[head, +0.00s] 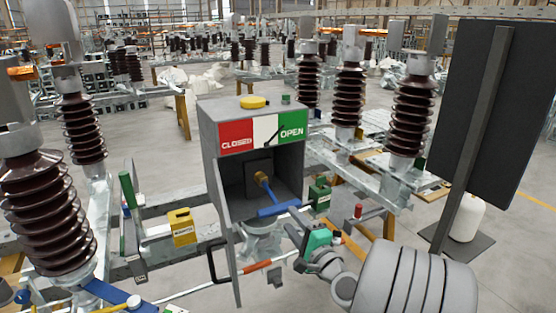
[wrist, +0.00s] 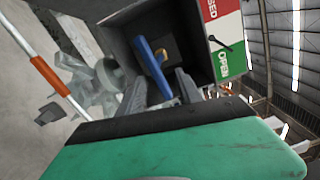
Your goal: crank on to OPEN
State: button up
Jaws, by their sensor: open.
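The grey control box (head: 222,190) has an open front and a red CLOSED and green OPEN label (head: 292,128). A thin black pointer lies on the white band close to the green OPEN field. Inside is the crank, with a brass hub (head: 261,178) and a blue handle (head: 279,210) reaching right toward the box opening. My gripper (head: 295,222) is open just outside the opening, close to the handle's outer end. In the wrist view the blue handle (wrist: 152,66) runs down between my two spread fingers (wrist: 160,95); contact cannot be told.
A yellow knob (head: 253,102) sits on the box top. A yellow padlock block (head: 182,227) is to the left and a green one (head: 319,194) to the right. Brown ribbed insulators (head: 348,95) stand around. A dark panel (head: 485,110) on a post stands at the right.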

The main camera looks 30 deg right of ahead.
aim_at(282, 211)
jog(key=w+n, duration=0.1)
jog(key=w, duration=0.1)
jog(key=w+n, duration=0.1)
jog(key=w, duration=0.4)
jog(key=shift+w+f+n, duration=0.25)
jog(key=shift+f+n, duration=0.1)
jog(key=shift+n, duration=0.05)
jog(key=shift+w, duration=0.5)
grip_shut()
jog(key=shift+f, duration=0.1)
dwell(0.9)
